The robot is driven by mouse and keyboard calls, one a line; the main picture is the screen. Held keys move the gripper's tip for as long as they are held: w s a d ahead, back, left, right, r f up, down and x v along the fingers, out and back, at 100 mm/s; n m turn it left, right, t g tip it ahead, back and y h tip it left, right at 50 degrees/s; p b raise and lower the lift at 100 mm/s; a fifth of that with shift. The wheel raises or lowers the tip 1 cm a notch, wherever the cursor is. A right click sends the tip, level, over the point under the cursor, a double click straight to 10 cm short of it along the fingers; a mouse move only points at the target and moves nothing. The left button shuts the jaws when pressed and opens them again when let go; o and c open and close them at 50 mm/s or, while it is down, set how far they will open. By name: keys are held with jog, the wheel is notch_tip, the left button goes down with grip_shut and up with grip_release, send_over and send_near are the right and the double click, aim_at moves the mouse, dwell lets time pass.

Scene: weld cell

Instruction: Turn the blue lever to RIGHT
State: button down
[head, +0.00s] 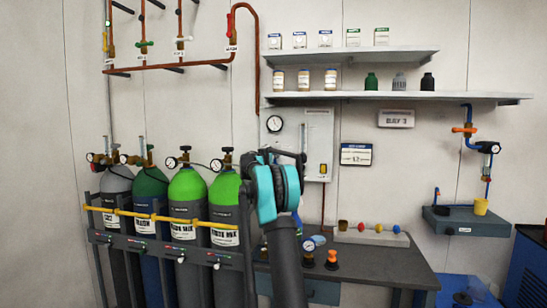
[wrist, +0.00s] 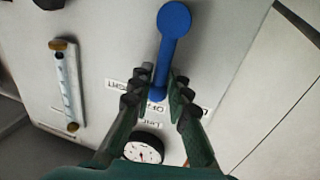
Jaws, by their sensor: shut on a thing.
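The blue lever (wrist: 174,20) shows in the wrist view as a round blue disc with a straight bar running down and slightly left from it. The bar's lower end lies between the two dark green fingers of my gripper (wrist: 161,78), which is shut on it. White labels sit on the pale panel around the fingers; one reads RIGHT (wrist: 123,86), left of the fingers, and another, partly covered, seems to read OFF (wrist: 151,108). In the head view my arm stands in front of the panel (head: 319,122), and the lever and fingertips are hidden there.
A round gauge (wrist: 143,148) and a tube flowmeter (wrist: 66,85) are on the panel near my fingers. Several gas cylinders (head: 186,205) stand in a rack at the left. A workbench (head: 380,266) with small coloured items is at the right, with shelves (head: 400,96) above.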

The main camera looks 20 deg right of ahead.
aim_at(285, 158)
jog(key=shift+s+d+m, duration=0.1)
jog(key=shift+m, duration=0.2)
jog(key=d+m, duration=0.1)
jog(key=m, duration=0.1)
jog(key=s+d+m+y, duration=0.1)
jog(key=m, duration=0.1)
jog(key=shift+s+f+g, duration=0.15)
jog(key=shift+f+g, duration=0.05)
jog(key=shift+g, duration=0.1)
jog(key=shift+s+d+f+m+y, duration=0.15)
jog(key=shift+s+d+f+m, duration=0.1)
jog(key=shift+m, duration=0.4)
jog(key=shift+s+d+f+m+y, duration=0.1)
jog(key=shift+d+f+m, duration=0.15)
jog(key=shift+m, duration=0.35)
jog(key=shift+s+d+f+m+y, duration=0.2)
jog(key=shift+d+m, duration=0.1)
jog(key=shift+m, duration=0.35)
jog(key=c, duration=1.5)
grip_release()
jog(key=shift+d, duration=0.1)
jog(key=shift+c, duration=0.2)
jog(key=shift+s+a, duration=0.1)
jog(key=shift+a, duration=0.1)
jog(key=shift+s+a+r, duration=0.1)
jog(key=shift+s+a, duration=0.05)
jog(key=shift+a, duration=0.05)
jog(key=v, duration=1.1)
